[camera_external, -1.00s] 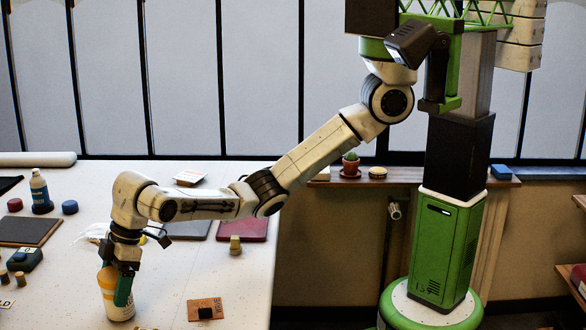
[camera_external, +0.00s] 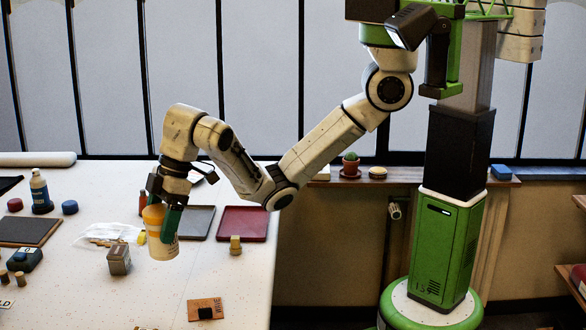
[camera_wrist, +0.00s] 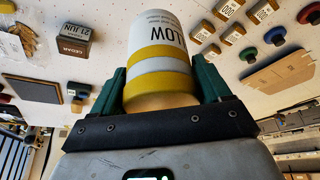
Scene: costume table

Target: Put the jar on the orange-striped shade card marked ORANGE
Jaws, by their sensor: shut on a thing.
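The jar (camera_external: 162,246) is white with a yellow upper part in the outside view. In the wrist view the jar (camera_wrist: 160,45) shows yellow bands and dark letters ending in "LOW". My gripper (camera_external: 163,222) is shut on the jar, one green finger on each side of it in the wrist view (camera_wrist: 160,88). The jar hangs nearly upright, apparently above the table. I cannot make out an orange-striped card marked ORANGE in either view. A brown-orange card (camera_external: 195,310) with a small black block on it lies near the table's front right; its lettering is not readable.
The white table (camera_external: 150,300) is bare between the tin and the brown-orange card.

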